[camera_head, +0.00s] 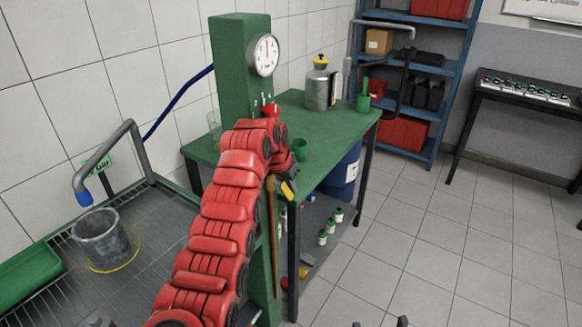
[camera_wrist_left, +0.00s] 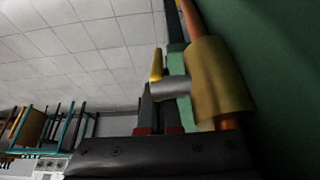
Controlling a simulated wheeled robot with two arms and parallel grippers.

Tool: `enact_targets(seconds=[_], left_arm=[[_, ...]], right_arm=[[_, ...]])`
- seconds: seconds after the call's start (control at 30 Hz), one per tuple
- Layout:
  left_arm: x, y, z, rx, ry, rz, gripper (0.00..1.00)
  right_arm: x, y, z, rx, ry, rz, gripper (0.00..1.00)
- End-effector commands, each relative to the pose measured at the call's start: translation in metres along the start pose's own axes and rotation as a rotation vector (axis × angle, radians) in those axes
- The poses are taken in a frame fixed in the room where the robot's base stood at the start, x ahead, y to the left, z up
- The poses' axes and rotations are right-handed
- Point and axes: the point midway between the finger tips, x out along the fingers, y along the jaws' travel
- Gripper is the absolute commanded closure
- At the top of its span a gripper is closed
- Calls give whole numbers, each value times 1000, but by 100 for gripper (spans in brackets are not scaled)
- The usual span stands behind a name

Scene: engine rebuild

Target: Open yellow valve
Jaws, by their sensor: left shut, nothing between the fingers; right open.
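The yellow valve shows in the left wrist view as a brass-coloured body (camera_wrist_left: 220,80) with a silver stem and a narrow yellow handle (camera_wrist_left: 156,66). It sits on a copper pipe beside a green surface. In the head view, a small yellow part (camera_head: 288,189) shows by the green column, partly hidden by my red left arm. My left gripper (camera_wrist_left: 158,104) is shut and empty, its fingers just beside the stem and handle; I cannot tell whether they touch. My right gripper (camera_head: 380,323) shows only as two dark tips, apart, at the bottom edge.
A green column with a round gauge (camera_head: 264,55) stands beside a green table (camera_head: 342,124) carrying a metal canister (camera_head: 319,88) and a green cup. A grey bucket (camera_head: 103,240) stands on the grated bench at left. The tiled floor at right is clear.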

Motion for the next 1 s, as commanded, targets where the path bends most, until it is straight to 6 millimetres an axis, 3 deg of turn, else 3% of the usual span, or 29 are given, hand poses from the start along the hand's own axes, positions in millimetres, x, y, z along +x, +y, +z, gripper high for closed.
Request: enact_targets(seconds=[0.37, 0.73, 1.0], left_arm=[[-6, 0, 0, 0, 0, 0, 100], [-62, -1, -1, 0, 5, -3, 100], [-75, 0, 0, 0, -1, 0, 100]], right_arm=[[-2, 0, 0, 0, 0, 0, 19], [-14, -1, 2, 0, 0, 0, 19], [-16, -1, 3, 0, 0, 0, 19]])
